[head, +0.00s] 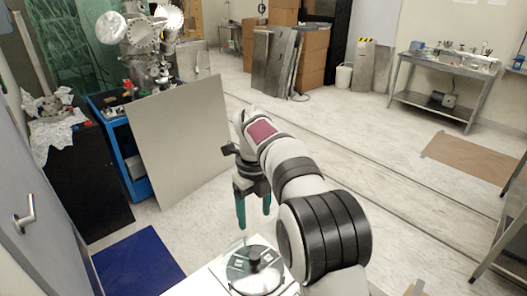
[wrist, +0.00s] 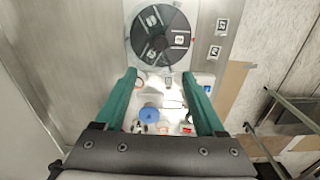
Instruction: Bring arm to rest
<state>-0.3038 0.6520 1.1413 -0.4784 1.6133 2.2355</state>
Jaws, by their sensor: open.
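My arm stretches forward over the floor in the head view. My gripper (head: 254,216) hangs from its end with the teal fingers pointing down, spread apart with nothing between them. In the wrist view the fingers of my gripper (wrist: 159,74) frame a gap, with a round dark disc (wrist: 150,50) beyond the tips. In the head view a shiny round lid with a black knob (head: 257,256) sits on a white surface (head: 205,284), below and nearer than the gripper. The gripper is apart from it.
A blue knob-like part (wrist: 149,113) and several small items lie on the white surface in the wrist view. A grey panel (head: 182,140) leans against a blue cart (head: 137,186) at left. A metal table (head: 440,105) stands far right. Open floor lies between.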

